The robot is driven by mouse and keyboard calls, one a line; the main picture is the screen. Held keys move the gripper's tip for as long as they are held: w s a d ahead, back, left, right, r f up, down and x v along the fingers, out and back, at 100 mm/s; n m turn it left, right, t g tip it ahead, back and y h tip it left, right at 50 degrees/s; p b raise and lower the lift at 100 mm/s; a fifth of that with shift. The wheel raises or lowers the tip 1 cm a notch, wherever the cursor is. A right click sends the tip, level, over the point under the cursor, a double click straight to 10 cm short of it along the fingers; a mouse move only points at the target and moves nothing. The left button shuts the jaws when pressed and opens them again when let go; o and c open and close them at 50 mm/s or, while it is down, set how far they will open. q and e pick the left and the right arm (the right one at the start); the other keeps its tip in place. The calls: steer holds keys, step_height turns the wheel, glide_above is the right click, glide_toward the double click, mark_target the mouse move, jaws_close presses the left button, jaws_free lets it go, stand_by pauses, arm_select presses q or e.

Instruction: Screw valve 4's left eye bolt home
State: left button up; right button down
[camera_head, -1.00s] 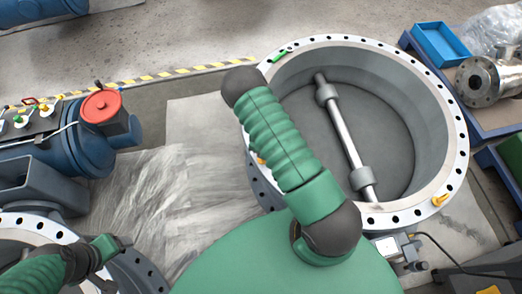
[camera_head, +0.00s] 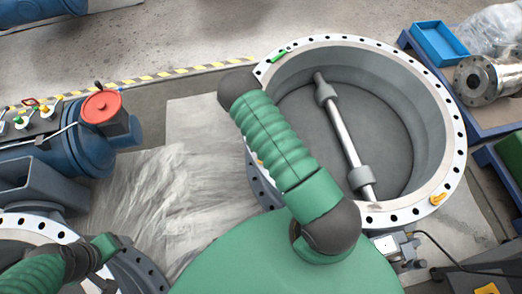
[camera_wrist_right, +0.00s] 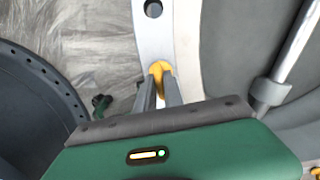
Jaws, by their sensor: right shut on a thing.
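Valve 4 (camera_head: 455,150) is the big grey ring with a bolt-hole flange, lying flat. Its left yellow eye bolt (camera_wrist_right: 160,67) stands at the flange's left side in the right wrist view. My right gripper (camera_wrist_right: 161,80) is shut on it, with one finger on each side. The bolt's lower part is hidden, so I cannot tell how deep it sits. In the head view my right arm covers most of this spot. My left gripper (camera_head: 122,242) is at the lower left, away from valve 4, too small to read.
A second yellow eye bolt (camera_head: 438,199) sits on the flange's right side. A green item (camera_head: 279,56) lies at the rim's upper left. A shaft (camera_head: 343,135) crosses the bore. Another flanged ring (camera_head: 40,226) is at lower left. Grey sheeting (camera_head: 150,190) lies between.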

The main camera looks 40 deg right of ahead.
steer(key=shift+a, duration=0.1)
steer(key=c, duration=1.5)
jaws_free()
steer(key=shift+w, duration=0.1)
steer(key=shift+o, duration=0.2)
step_height(320, 180, up, 17)
steer(key=p, duration=0.2)
steer(key=shift+f, duration=0.2)
